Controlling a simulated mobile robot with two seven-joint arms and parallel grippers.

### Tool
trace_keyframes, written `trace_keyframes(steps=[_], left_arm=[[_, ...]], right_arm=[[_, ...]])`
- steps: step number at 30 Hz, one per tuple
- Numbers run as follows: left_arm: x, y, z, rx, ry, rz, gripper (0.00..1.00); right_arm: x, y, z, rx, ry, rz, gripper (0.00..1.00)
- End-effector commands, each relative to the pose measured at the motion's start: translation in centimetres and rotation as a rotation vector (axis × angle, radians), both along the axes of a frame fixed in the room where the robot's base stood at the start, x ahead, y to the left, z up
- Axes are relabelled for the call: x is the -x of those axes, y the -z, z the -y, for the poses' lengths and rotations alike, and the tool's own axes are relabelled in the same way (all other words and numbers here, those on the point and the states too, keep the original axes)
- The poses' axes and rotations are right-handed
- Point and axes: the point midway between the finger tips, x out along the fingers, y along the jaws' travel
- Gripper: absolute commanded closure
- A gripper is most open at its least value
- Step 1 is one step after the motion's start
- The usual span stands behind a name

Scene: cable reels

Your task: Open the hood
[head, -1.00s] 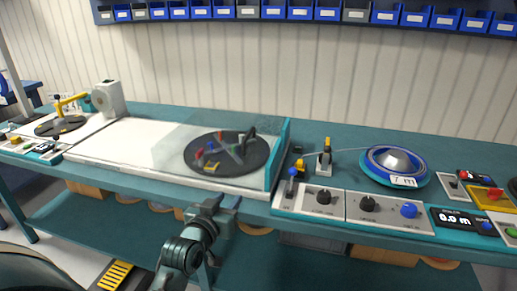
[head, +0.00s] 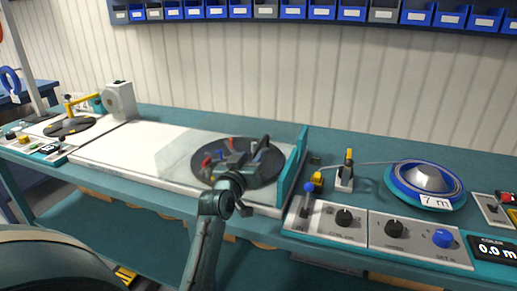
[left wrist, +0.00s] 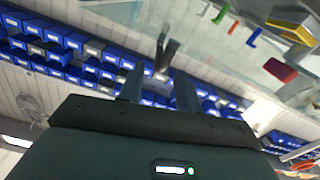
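The clear hood (head: 175,155) stands over the dark round turntable (head: 277,172) on the bench and looks closed. A dark handle (head: 264,142) shows at the hood; it also shows in the left wrist view (left wrist: 166,54). My left gripper (head: 240,160) is in front of the hood, just left of and nearer than the handle. In the left wrist view its two fingers (left wrist: 158,82) are apart, with the handle beyond and between them, and nothing is visibly held. Contact with the handle cannot be told. My right gripper is out of view.
Small coloured parts (head: 212,160) lie on the turntable under the hood. A teal upright panel (head: 293,168) stands right of it. Control panels with knobs (head: 345,217) and a blue cable reel (head: 424,182) are further right. Blue bins (head: 295,12) line the wall.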

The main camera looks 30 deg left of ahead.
Motion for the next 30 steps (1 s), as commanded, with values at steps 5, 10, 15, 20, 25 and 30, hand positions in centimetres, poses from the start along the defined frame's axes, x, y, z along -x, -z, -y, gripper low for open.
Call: trace_keyframes(steps=[5,10,15,20,25,30], left_arm=[[-3.3,-0.1,-0.8,0.001,0.0,0.001,0.66],[-5.2,0.0,-1.3,-0.001,0.0,0.0,0.66],[-5.8,0.0,-1.4,-0.001,0.0,0.0,0.66],[-5.9,0.0,-1.4,-0.001,0.0,0.0,0.66],[-5.9,0.0,-1.4,-0.001,0.0,0.0,0.72],[-5.9,0.0,-1.4,-0.001,0.0,0.0,0.86]], right_arm=[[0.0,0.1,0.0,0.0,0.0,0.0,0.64],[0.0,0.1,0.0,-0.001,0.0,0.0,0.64],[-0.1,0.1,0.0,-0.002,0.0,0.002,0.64],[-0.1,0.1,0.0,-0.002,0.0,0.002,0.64],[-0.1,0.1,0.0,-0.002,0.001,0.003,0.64],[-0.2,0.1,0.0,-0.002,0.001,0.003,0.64]])
